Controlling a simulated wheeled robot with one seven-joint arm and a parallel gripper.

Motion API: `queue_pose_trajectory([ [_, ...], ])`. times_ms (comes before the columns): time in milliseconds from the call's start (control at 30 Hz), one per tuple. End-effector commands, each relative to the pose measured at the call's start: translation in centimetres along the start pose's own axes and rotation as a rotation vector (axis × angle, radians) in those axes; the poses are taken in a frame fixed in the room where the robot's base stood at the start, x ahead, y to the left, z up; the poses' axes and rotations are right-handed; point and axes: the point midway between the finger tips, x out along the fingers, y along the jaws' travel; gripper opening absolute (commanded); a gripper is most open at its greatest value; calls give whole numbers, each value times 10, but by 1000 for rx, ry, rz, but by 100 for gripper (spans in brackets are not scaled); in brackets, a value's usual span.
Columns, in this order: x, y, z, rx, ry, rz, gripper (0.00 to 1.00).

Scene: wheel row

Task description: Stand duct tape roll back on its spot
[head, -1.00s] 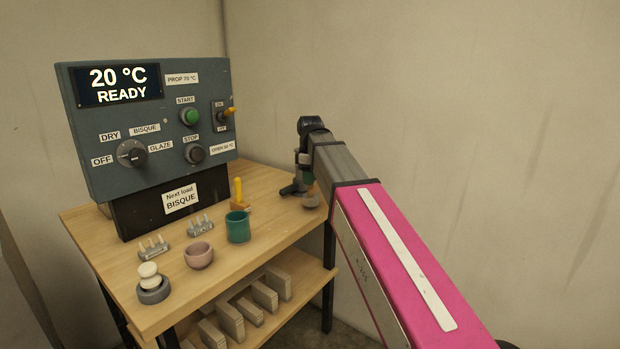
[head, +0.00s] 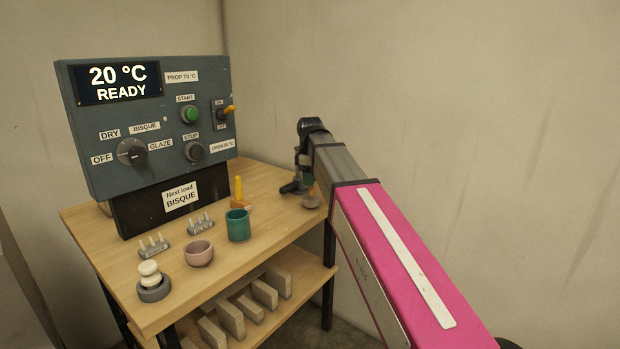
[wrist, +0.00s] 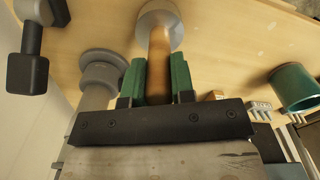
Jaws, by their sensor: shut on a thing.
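My gripper (wrist: 158,82) has green fingers shut on a brown, wood-like cylinder (wrist: 159,62). The cylinder has a round pale grey disc (wrist: 160,18) at its far end, over the tabletop. I cannot tell whether the disc touches the table. A grey stepped round piece (wrist: 100,72) shows left of the fingers in the wrist view. A dark grey ring (head: 154,291) with white knob-like pieces on it sits at the table's front left. I cannot tell for sure which thing is the duct tape roll.
A control panel (head: 150,125) rises at the back. Slabs (head: 231,318) stand on the lower shelf.

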Motion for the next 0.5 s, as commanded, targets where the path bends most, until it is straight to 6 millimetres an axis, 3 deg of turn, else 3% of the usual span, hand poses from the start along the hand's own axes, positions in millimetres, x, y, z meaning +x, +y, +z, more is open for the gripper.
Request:
queue_pose_trajectory([
  [500,9,0,0,0,0,-1,0],
])
